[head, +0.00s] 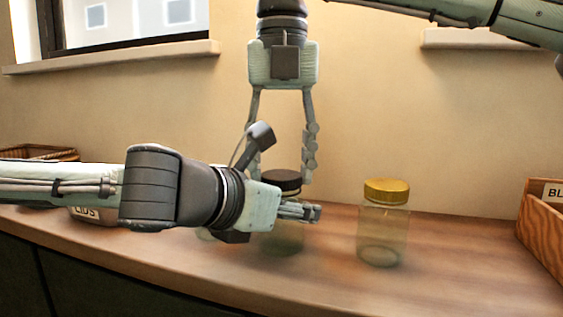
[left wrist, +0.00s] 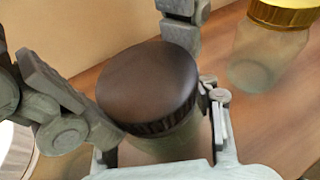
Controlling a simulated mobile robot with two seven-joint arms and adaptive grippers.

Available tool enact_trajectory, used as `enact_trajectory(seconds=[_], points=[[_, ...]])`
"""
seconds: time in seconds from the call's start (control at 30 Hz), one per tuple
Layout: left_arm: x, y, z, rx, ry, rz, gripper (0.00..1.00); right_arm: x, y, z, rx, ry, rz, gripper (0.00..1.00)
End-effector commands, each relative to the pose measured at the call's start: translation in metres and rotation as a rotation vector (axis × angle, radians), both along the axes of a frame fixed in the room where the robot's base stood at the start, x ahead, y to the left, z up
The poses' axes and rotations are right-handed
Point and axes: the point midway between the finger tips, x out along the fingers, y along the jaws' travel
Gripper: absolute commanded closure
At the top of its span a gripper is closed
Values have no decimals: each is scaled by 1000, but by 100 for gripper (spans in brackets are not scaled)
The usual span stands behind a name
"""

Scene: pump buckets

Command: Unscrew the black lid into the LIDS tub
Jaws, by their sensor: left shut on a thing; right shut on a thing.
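A clear jar (head: 283,242) with a black lid (head: 281,176) stands on the counter, partly hidden by my left gripper. The lid sits on the jar's mouth and fills the middle of the left wrist view (left wrist: 148,85). My left gripper (head: 300,212) reaches in from the left and is shut around the jar's body below the lid. My right gripper (head: 280,180) points down from above, its fingers on either side of the black lid and shut on it. The LIDS tub (head: 85,212) is at the left, mostly hidden behind my left arm.
A clear jar with a yellow lid (head: 384,225) stands to the right. A wooden crate (head: 545,228), its label cut off at "BL", is at the right edge. A wicker basket (head: 40,152) is at the far left. Counter between yellow-lidded jar and crate is clear.

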Motion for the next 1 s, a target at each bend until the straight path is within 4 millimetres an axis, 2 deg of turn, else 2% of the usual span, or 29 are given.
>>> enact_trajectory(seconds=[0.2, 1.0], points=[[0, 0, 1, -1, -1, 0, 100, 0, 0, 0, 2, 1, 239, 89], [0, 0, 1, 0, -1, 0, 100, 0, 0, 5, 0, -1, 237, 89]])
